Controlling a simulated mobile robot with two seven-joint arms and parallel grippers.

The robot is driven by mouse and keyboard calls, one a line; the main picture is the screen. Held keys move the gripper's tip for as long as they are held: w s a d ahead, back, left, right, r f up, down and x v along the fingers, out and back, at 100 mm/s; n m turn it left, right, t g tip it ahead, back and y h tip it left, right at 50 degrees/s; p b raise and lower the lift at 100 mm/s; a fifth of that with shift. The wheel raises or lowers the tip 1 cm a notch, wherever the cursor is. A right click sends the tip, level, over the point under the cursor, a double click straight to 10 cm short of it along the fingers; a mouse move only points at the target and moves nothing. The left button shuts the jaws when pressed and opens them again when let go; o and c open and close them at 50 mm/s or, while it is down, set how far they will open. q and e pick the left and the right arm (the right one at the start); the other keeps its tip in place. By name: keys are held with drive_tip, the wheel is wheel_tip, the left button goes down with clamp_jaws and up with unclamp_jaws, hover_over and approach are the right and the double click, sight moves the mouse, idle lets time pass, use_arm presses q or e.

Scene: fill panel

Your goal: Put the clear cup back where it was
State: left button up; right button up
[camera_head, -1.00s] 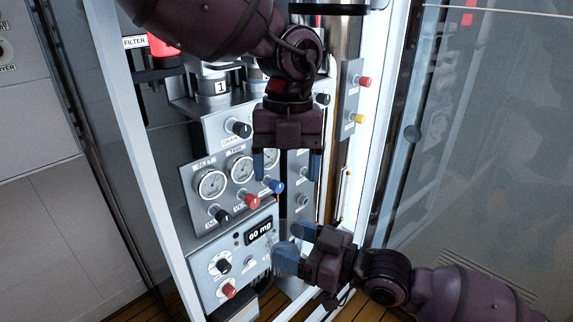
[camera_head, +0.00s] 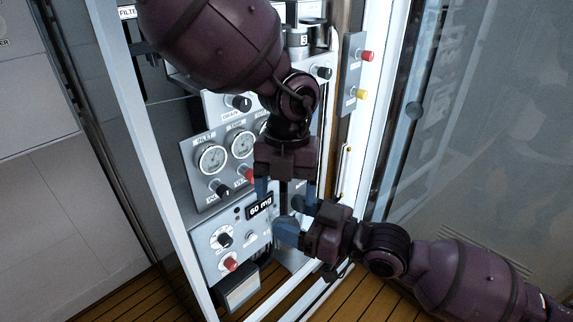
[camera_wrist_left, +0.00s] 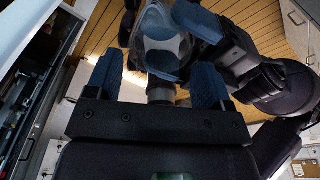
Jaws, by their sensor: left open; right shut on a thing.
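The clear cup (camera_wrist_left: 153,22) shows in the left wrist view as a see-through, rounded shape between the blue fingers of my right gripper (camera_wrist_left: 178,40), which is shut on it. In the head view my right gripper (camera_head: 290,218) is in front of the lower panel, and the cup is hard to make out there. My left gripper (camera_head: 284,190) is open and empty, pointing down just above the right one. In the left wrist view the fingers of my left gripper (camera_wrist_left: 157,84) stand apart, with the cup beyond them.
The fill panel (camera_head: 205,245) has a "60 mg" display (camera_head: 260,206), a black knob (camera_head: 224,240) and a red knob (camera_head: 231,264). Gauges (camera_head: 212,159) sit above. A white frame post (camera_head: 372,150) and a glass door (camera_head: 480,130) stand at right.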

use_arm(q)
drive_tip(key=shift+s+f, duration=0.15)
drive_tip(key=shift+f, duration=1.25)
drive_tip(key=c, duration=0.4)
drive_tip(key=shift+c, duration=0.8)
use_arm(e)
drive_tip(key=o, duration=1.1)
drive_tip(key=shift+c, duration=0.2)
